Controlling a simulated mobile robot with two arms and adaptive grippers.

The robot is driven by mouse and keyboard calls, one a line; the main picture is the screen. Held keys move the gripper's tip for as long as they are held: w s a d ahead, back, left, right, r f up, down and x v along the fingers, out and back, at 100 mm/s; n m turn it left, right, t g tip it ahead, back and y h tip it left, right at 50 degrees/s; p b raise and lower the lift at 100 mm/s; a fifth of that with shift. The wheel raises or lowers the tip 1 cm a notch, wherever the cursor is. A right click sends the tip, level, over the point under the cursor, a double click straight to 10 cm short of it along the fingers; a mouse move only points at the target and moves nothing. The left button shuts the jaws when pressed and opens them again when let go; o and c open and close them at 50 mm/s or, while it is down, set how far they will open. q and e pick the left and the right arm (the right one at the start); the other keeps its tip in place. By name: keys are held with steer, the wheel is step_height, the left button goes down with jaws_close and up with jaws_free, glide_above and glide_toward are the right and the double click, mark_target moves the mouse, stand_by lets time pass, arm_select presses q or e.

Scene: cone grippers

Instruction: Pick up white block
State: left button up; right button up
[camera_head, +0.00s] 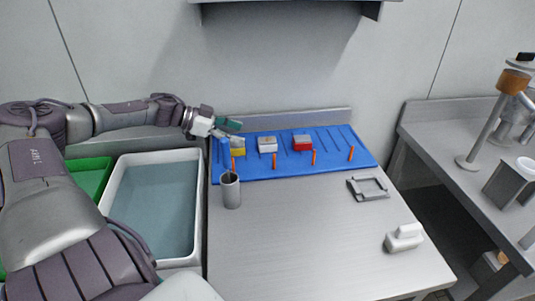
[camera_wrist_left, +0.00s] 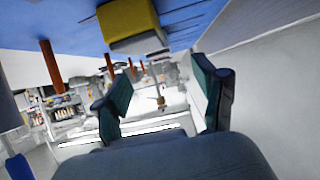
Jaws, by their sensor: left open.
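A white block (camera_head: 267,145) sits on the blue mat (camera_head: 340,147) between a yellow block (camera_head: 238,150) and a red block (camera_head: 302,145). My left gripper (camera_head: 230,126) is open and empty at the mat's back left corner, above and left of the yellow block and apart from the white one. In the left wrist view its teal fingers (camera_wrist_left: 163,90) are spread with nothing clearly between them. The yellow block (camera_wrist_left: 128,20) shows large at the top there; I cannot make out the white block surely in that view. My right gripper is not in view.
Several orange pegs (camera_head: 274,160) stand along the mat's front. A grey cup (camera_head: 230,190), a grey frame (camera_head: 372,195) and a white stepped object (camera_head: 403,240) stand on the table (camera_head: 290,240). A white-rimmed bin (camera_head: 200,208) is at left. A wall rises behind; the table's middle is clear.

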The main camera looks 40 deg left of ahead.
mark_target(265, 140)
arm_select(q)
steer(key=shift+w+d+f+b, duration=0.5)
steer(key=shift+w+f+b, duration=0.25)
steer(key=shift+w+f, duration=0.1)
steer(key=shift+w+d+f+b, duration=0.1)
steer(key=shift+w+d+b, duration=0.05)
steer(key=shift+w+b, duration=0.15)
steer(key=shift+w+d, duration=0.1)
steer(key=shift+d, duration=0.1)
steer(key=shift+w+d, duration=0.4)
steer(key=shift+d, duration=0.05)
steer(key=x, duration=0.3)
steer(key=shift+w+d+r, duration=0.1)
steer(key=shift+d+r, duration=0.1)
steer(key=shift+d, duration=0.05)
steer(key=shift+w+d+f, duration=0.25)
steer(key=shift+w, duration=0.05)
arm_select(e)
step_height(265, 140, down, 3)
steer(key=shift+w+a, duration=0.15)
arm_select(q)
steer(key=shift+c, duration=1.1)
steer(key=c, duration=1.1)
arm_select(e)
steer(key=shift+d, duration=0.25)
